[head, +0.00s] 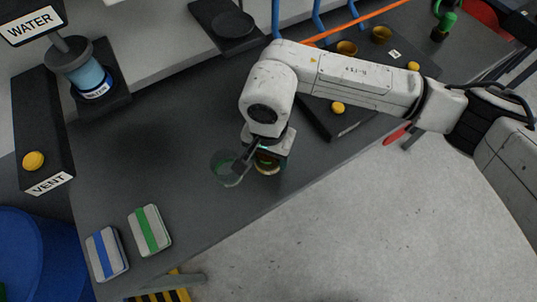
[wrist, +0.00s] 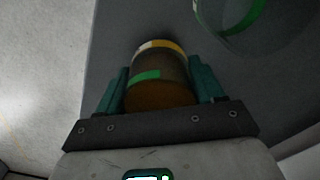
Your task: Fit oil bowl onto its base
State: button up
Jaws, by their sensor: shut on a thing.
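My gripper (wrist: 159,84) is shut on a round amber-brown bowl (wrist: 157,98), taken to be the oil bowl. The bowl has a green label and a yellow and white band, and sits between the two teal fingers. In the head view my gripper (head: 267,157) is over the dark counter, and the bowl (head: 267,168) shows only partly beneath it. A black stand with a round plate (head: 235,25), empty on top, is at the back; it looks like a bowl base, but no label on it is readable.
A clear vessel with a green band (head: 226,166) is just left of my gripper and also shows in the wrist view (wrist: 232,22). A blue bowl (head: 90,82) stands under the WATER sign (head: 30,25). Striped pads (head: 150,230) lie front left. The counter (head: 150,150) between is clear.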

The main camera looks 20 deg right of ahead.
jog(key=shift+f, duration=0.9)
jog(key=shift+f, duration=0.15)
jog(key=o, duration=1.5)
jog(key=shift+c, duration=0.2)
